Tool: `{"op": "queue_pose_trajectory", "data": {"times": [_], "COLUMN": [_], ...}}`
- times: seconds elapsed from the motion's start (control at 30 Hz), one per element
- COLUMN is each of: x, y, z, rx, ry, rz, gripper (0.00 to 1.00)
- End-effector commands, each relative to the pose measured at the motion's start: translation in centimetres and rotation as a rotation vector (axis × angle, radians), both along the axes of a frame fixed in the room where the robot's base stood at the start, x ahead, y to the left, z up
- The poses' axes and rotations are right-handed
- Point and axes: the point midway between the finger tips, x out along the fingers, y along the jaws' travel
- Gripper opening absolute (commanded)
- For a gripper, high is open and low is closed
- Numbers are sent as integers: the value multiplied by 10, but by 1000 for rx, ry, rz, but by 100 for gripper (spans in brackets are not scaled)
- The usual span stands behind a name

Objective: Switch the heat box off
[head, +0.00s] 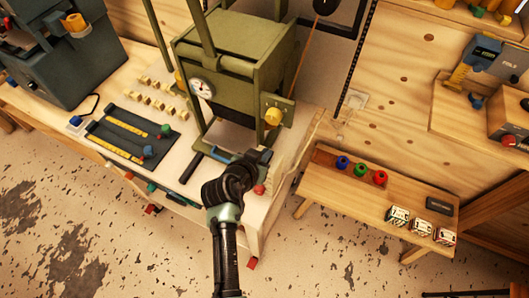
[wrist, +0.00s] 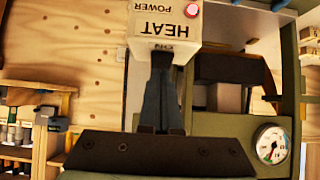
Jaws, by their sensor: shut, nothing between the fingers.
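The heat box (wrist: 160,22) is a cream box at the top of the wrist view, and its lettering reads HEAT, POWER and ON upside down. A red round lamp or button (wrist: 193,9) on its face looks lit. My gripper (wrist: 163,58) is shut and empty, its fingertips at the box's edge by the ON lettering. They cover the switch area there, and I cannot tell whether they touch it. In the head view my gripper (head: 264,157) is in front of the green press, and the box is mostly hidden or unclear behind it.
The green press (head: 235,65) with a dial gauge (head: 202,88) stands close behind my gripper on the pale bench (head: 130,80). A black mat (head: 125,133) with yellow strips lies to the left. A low wooden table (head: 340,205) with coloured rolls stands to the right.

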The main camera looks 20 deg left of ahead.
Motion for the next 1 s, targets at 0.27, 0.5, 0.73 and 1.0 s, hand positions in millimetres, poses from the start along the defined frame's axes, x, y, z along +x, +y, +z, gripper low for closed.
{"op": "queue_pose_trajectory", "data": {"times": [0.27, 0.5, 0.73, 1.0], "x": [2, 7, 16, 18], "y": [-1, -1, -1, -1], "z": [-3, -2, 2, 3], "rx": [1, 1, 1, 1], "ry": [54, 53, 52, 53], "rz": [-2, -2, -3, -2], "gripper": [0, 0, 0, 0]}}
